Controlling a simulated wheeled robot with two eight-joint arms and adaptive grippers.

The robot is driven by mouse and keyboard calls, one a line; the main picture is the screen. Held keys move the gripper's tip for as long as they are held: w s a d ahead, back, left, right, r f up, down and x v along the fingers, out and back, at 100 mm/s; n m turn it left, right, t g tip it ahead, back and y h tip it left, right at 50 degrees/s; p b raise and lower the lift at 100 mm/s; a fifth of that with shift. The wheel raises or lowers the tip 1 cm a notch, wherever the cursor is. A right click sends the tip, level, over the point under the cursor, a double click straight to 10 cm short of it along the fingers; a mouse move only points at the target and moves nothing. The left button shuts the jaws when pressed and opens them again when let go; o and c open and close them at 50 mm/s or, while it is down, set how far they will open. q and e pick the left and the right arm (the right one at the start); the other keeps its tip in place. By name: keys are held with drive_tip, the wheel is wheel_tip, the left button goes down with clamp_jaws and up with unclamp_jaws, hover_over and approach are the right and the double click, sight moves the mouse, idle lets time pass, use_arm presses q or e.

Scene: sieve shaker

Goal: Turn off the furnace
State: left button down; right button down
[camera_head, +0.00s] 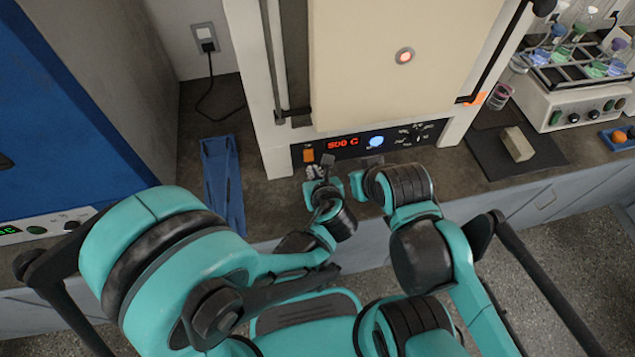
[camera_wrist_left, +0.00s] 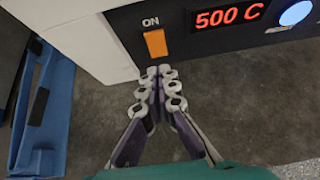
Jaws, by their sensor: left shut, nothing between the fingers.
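The furnace (camera_head: 385,60) is a large cream box on the counter with a round glowing window in its door. Its dark front panel has a red display (camera_head: 343,143) reading 500 C, a lit blue round button (camera_head: 376,142) and an orange switch (camera_head: 308,155). In the left wrist view the switch (camera_wrist_left: 155,43) sits under the word ON. My left gripper (camera_head: 318,172) is shut and empty, its fingertips (camera_wrist_left: 159,72) just below the switch; I cannot tell if they touch. My right arm's end (camera_head: 358,183) shows beside it near the panel, but its fingers are not clear.
A blue tray-like piece (camera_head: 222,180) lies left of the furnace. At right are a dark mat with a tan block (camera_head: 516,144), a white device with a tube rack (camera_head: 580,100), and a small blue tray (camera_head: 620,138). Counter between the blue piece and furnace is narrow.

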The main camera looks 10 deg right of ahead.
sight(309, 159)
use_arm(q)
drive_tip(key=shift+w+r+b+x, duration=0.1)
drive_tip(key=shift+r+b+x, duration=0.1)
drive_tip(key=shift+x, duration=0.55)
drive_tip(key=shift+w+r+b+x, duration=0.1)
drive_tip(key=shift+b+x, duration=0.05)
drive_tip(key=shift+x, duration=0.55)
drive_tip(key=shift+w+r+b+x, duration=0.1)
drive_tip(key=shift+r+b+x, duration=0.1)
drive_tip(key=shift+x, duration=0.55)
drive_tip(key=shift+f, duration=0.1)
drive_tip(key=shift+w+f+b, duration=0.25)
drive_tip(key=shift+w+b, duration=0.05)
drive_tip(key=shift+b, duration=0.15)
drive_tip(key=shift+r, duration=0.1)
drive_tip(key=shift+r+p, duration=0.7)
drive_tip(key=shift+r, duration=0.15)
drive_tip(key=shift+s, duration=0.1)
